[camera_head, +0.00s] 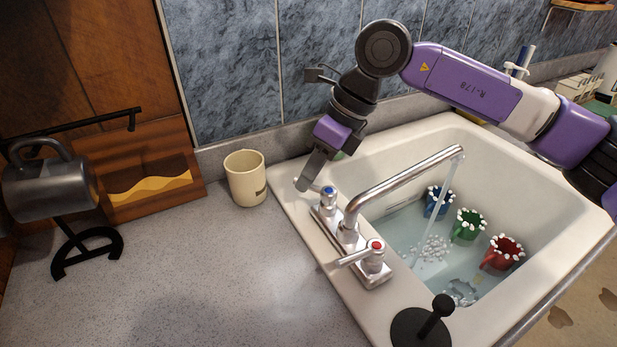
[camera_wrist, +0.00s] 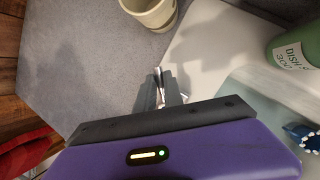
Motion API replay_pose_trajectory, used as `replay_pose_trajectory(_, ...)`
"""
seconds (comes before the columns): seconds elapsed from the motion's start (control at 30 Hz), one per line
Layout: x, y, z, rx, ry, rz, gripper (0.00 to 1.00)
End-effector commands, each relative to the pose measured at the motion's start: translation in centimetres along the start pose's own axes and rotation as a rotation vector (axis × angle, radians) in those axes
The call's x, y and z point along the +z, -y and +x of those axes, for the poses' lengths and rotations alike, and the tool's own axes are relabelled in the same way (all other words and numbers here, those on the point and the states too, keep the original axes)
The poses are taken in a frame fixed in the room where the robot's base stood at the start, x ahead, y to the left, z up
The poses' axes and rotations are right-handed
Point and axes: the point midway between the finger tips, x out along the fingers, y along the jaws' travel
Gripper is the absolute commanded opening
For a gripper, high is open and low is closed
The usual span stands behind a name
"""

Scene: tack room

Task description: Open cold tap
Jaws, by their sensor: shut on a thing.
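The cold tap (camera_head: 328,195) has a blue cap and stands on the sink's left rim beside the silver spout (camera_head: 405,185). My gripper (camera_head: 304,184) reaches down to it from behind, its fingertips at the tap's lever. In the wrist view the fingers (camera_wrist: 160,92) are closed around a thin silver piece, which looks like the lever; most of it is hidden. The red-capped hot tap (camera_head: 375,252) stands nearer the camera, its lever pointing left. A stream of water (camera_head: 440,210) falls from the spout into the sink.
The white sink (camera_head: 285,185) holds water and blue (camera_head: 438,202), green (camera_head: 467,224) and red (camera_head: 503,252) mugs. A beige cup (camera_head: 245,178) stands left of my gripper. A green bottle (camera_wrist: 298,45) is close by in the wrist view. A grey mug (camera_head: 48,188) hangs at left.

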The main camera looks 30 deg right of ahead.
Motion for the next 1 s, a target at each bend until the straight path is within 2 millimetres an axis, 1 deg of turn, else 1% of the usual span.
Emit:
replay_pose_trajectory(0.27,0.1,0.0,-0.1,-0.002,0.002,0.0,0.0)
replay_pose_trajectory(0.3,0.1,0.0,-0.1,-0.002,0.002,0.0,0.14)
replay_pose_trajectory(0.37,0.1,0.0,-0.1,-0.002,0.002,-0.001,0.26)
replay_pose_trajectory(0.4,0.1,0.0,-0.1,-0.002,0.002,-0.001,0.34)
replay_pose_trajectory(0.77,0.0,0.1,-0.3,-0.002,0.0,-0.001,0.34)
replay_pose_trajectory(0.87,0.0,0.1,-1.2,-0.004,0.0,-0.001,0.34)
replay_pose_trajectory(1.0,0.0,0.1,-3.5,-0.005,0.002,-0.001,0.34)
